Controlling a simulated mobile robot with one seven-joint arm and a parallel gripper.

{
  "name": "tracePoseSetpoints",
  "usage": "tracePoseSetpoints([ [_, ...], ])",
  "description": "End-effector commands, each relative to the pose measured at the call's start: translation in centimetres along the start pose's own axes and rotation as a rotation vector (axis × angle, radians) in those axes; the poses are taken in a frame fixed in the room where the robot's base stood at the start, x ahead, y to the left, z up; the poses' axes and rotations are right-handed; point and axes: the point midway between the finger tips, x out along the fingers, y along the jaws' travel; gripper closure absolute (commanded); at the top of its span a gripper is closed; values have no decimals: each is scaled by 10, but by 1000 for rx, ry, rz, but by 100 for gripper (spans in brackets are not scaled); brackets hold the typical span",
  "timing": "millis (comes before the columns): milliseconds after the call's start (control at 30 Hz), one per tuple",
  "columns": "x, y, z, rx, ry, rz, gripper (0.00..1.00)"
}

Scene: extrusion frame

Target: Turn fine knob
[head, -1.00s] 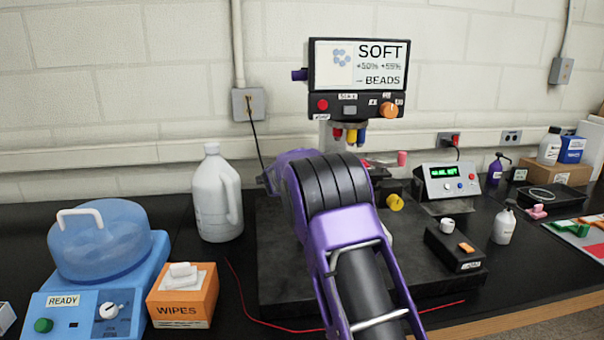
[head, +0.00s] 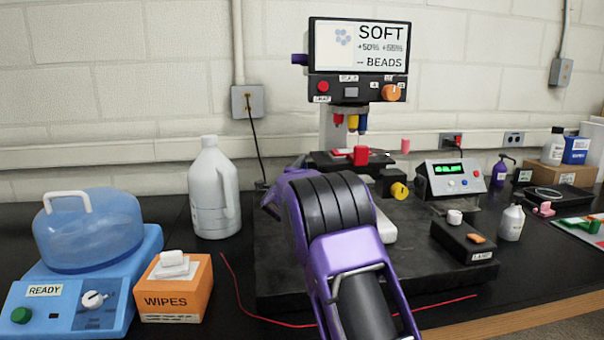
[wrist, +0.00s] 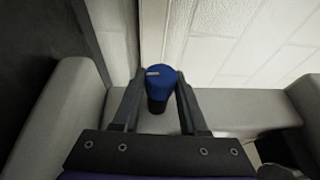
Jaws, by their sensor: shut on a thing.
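In the wrist view a blue knob (wrist: 161,80) with a black lower part and a small white mark stands between the two fingers of my gripper (wrist: 160,92). My gripper is shut on this knob, one dark finger on each side. A grey body (wrist: 245,108) lies behind it. The microscope-like instrument with a screen (head: 358,46) stands behind the arm. The screen reads SOFT and BEADS.
A white jug (head: 213,187), an orange wipes box (head: 175,290) and a blue domed machine (head: 88,230) stand to the left. A meter with a green display (head: 452,178) and a black box (head: 464,243) stand to the right. A red wire (head: 240,290) lies in front.

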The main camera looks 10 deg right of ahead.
Motion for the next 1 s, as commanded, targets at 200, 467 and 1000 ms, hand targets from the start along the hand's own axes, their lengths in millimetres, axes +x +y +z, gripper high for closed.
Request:
tracePoseSetpoints([
  [200,0,3,0,56,0,-135,100],
  [467,0,2,0,98,0,-233,100],
  [1000,0,1,0,112,1,-265,100],
])
